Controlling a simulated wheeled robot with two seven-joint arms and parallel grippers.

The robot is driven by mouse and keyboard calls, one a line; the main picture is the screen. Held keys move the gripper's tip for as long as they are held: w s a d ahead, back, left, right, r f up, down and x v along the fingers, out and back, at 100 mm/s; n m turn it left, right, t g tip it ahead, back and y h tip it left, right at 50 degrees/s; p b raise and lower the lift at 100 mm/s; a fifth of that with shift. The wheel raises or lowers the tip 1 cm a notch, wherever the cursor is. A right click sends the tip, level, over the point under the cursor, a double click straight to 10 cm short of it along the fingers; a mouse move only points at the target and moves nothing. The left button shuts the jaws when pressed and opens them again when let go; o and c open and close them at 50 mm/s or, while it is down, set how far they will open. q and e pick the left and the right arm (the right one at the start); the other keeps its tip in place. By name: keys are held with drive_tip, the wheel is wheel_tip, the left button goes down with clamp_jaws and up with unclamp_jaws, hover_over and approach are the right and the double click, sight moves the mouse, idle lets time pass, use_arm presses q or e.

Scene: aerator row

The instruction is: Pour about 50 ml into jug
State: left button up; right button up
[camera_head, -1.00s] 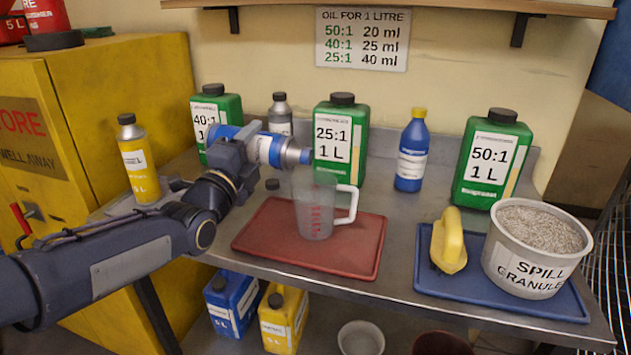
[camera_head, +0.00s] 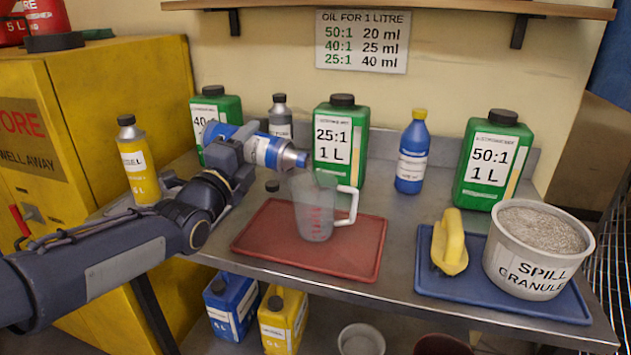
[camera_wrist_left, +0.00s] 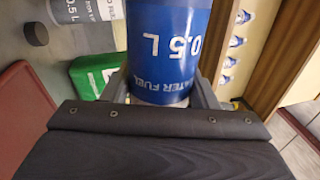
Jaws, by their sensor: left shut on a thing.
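A clear measuring jug (camera_head: 314,214) with red markings and a white handle stands upright on the red tray (camera_head: 262,246). My left gripper (camera_head: 242,150) is shut on a blue and white bottle (camera_head: 270,151), which is tilted nearly onto its side with its open neck pointing right, above the jug's rim. In the left wrist view the bottle (camera_wrist_left: 165,60) shows "0.5 L" and "WATER FUEL" lettering between the fingers. I cannot make out a stream or any liquid level in the jug. My right gripper is not in view.
Green 1 L containers (camera_head: 339,140) stand along the back, with a grey bottle (camera_head: 280,118) and a blue bottle (camera_head: 412,155). A black cap (camera_head: 272,186) lies on the bench. A blue tray (camera_head: 433,284) holds a yellow brush (camera_head: 450,243) and a granules tub (camera_head: 530,262).

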use_arm(q)
drive_tip(key=shift+a, duration=0.1)
idle(0.4)
drive_tip(key=shift+r+m, duration=0.35)
drive_tip(key=shift+m, duration=0.15)
idle(0.9)
